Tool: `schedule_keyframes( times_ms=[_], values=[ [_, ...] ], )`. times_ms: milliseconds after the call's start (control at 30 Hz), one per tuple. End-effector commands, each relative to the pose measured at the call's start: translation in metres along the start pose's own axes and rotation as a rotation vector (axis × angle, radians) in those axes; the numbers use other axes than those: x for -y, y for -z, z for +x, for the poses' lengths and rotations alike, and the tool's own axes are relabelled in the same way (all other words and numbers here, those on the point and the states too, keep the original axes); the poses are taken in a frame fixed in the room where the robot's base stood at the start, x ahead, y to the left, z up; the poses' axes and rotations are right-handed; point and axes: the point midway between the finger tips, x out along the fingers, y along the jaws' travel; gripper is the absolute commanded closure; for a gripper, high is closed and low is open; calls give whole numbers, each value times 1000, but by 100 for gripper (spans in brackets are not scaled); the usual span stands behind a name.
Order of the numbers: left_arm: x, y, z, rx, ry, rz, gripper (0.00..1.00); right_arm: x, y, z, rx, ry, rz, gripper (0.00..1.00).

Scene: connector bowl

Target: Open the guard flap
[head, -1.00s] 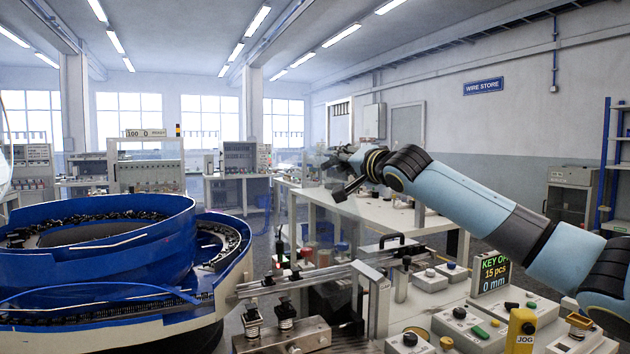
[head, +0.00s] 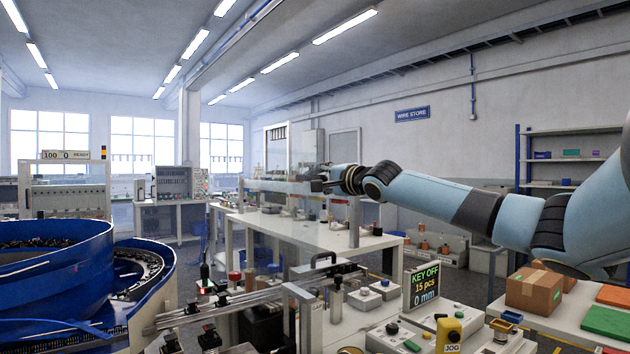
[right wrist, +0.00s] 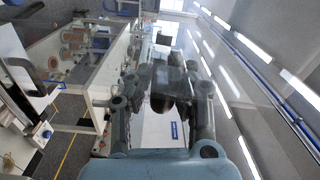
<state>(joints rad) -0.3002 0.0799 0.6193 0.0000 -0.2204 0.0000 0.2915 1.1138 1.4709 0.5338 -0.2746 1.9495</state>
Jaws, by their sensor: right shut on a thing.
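The guard flap (head: 280,187) is a clear panel. In the head view it shows nearly edge-on as a pale, level strip, raised above the bench and the feed track. My right gripper (head: 325,181) is at the strip's right end, its arm reaching in from the right. In the right wrist view my right gripper (right wrist: 163,95) is shut on a dark bar, which looks like the flap's handle (right wrist: 164,82). The fingers hide part of it. The clear pane is hard to make out there. My left gripper is not in view.
A blue bowl feeder (head: 60,285) stands at the left, with a metal feed track (head: 250,303) running right from it. A display (head: 424,288) reads KEY OFF, 15 pcs, 0 mm. Control boxes and a yellow JOG box (head: 452,335) stand in front. A cardboard box (head: 533,290) is at the right.

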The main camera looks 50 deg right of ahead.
Motion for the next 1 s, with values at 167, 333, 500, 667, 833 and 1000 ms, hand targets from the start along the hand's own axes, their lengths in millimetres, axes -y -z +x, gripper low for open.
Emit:
schedule_keyframes(
  times_ms=[167,333,500,667,833,1000],
  values=[
    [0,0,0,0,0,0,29,4,0,0,0,6,-2,100],
    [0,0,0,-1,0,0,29,4,0,0,0,6,-3,77],
    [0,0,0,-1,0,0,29,3,0,0,0,4,-2,60],
    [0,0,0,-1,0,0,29,2,0,0,0,2,-2,60],
    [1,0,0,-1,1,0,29,11,2,0,-1,3,-2,60],
    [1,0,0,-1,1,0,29,46,8,0,-2,10,-3,60]
  ],
)
